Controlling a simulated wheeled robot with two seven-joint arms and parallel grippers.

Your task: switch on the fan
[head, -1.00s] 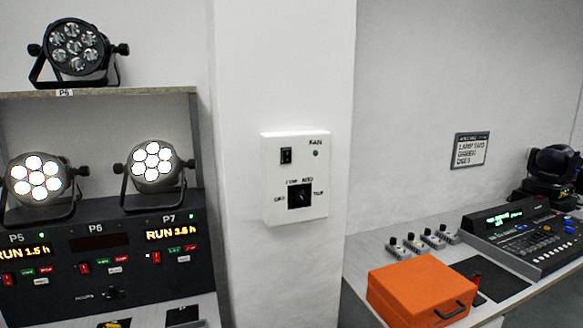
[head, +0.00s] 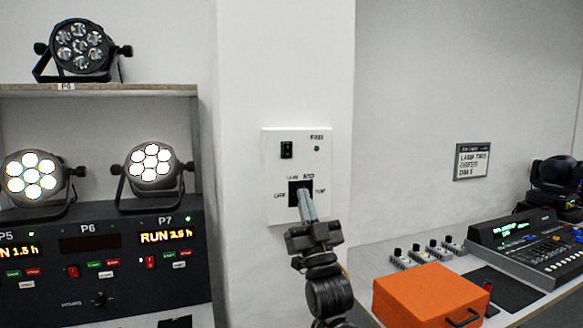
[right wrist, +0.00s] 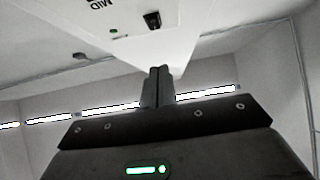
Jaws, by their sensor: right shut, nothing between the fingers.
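The white fan control box (head: 277,165) is mounted on the pillar. It has a black rocker switch (head: 286,150) at upper left, a small green light (head: 317,149) at upper right and a black rotary selector (head: 293,187) below. My right gripper (head: 306,198) is shut and empty, its fingertips in front of the selector and partly covering it; I cannot tell whether they touch it. In the right wrist view the shut fingers (right wrist: 157,85) point towards the box (right wrist: 185,30), where the rocker switch (right wrist: 152,20) shows. My left gripper is not in view.
An orange case (head: 425,292) lies on the right desk beside a lighting console (head: 530,245) and several small knobbed units. On the left, lit par cans (head: 150,162) stand on a black panel (head: 100,270) with run-hour displays. A sign (head: 472,160) hangs on the right wall.

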